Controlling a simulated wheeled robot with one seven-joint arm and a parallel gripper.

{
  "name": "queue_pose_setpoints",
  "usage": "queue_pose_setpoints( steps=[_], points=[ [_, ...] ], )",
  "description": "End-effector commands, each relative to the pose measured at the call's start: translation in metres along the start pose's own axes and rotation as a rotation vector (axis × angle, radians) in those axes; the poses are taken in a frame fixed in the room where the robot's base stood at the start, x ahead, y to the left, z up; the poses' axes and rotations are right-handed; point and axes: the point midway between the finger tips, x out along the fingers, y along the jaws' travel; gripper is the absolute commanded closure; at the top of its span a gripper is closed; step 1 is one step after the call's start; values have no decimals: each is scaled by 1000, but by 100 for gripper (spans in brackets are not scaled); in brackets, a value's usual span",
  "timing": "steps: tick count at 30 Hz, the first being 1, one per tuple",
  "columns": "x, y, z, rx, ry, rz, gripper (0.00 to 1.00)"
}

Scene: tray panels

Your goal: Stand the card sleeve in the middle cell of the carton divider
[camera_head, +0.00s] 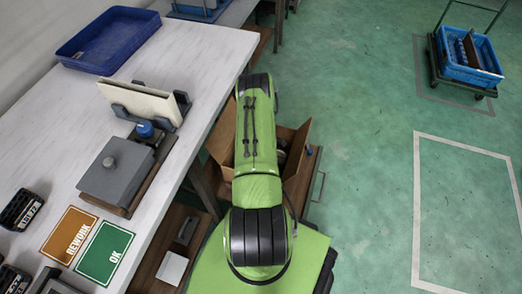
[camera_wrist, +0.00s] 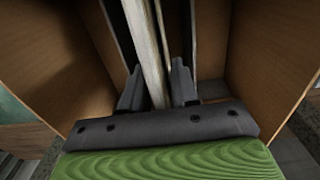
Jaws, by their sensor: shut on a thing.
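The card sleeve (camera_wrist: 147,45) is a thin, pale upright panel between the two fingers of my gripper (camera_wrist: 156,82) in the wrist view. My gripper is shut on it. The brown carton (camera_wrist: 268,45) has walls on both sides of the sleeve, and dark thin upright panels of the divider (camera_wrist: 115,32) show beside it. The sleeve's lower end is hidden, so I cannot tell which cell it is over or how deep it is. In the head view the carton (camera_head: 298,180) is partly covered by my arm, and my gripper and the sleeve are hidden.
The white table (camera_head: 210,60) stands left of the carton. On it are a blue tray (camera_head: 108,40), a cream panel (camera_head: 135,98) in a dark rack, and a grey box (camera_head: 118,170). A blue crate (camera_head: 455,68) on a cart stands far right. The green floor between is clear.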

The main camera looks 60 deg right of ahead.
Motion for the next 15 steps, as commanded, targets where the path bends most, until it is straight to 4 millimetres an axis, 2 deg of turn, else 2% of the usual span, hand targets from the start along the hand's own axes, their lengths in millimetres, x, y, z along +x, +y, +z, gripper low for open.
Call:
queue_pose_setpoints(
  steps=[7,8,13,15],
  points=[
    [0,0,0,0,0,0,100],
    [0,0,0,0,0,0,68],
    [0,0,0,0,0,0,42],
    [0,0,0,0,0,0,41]
  ],
)
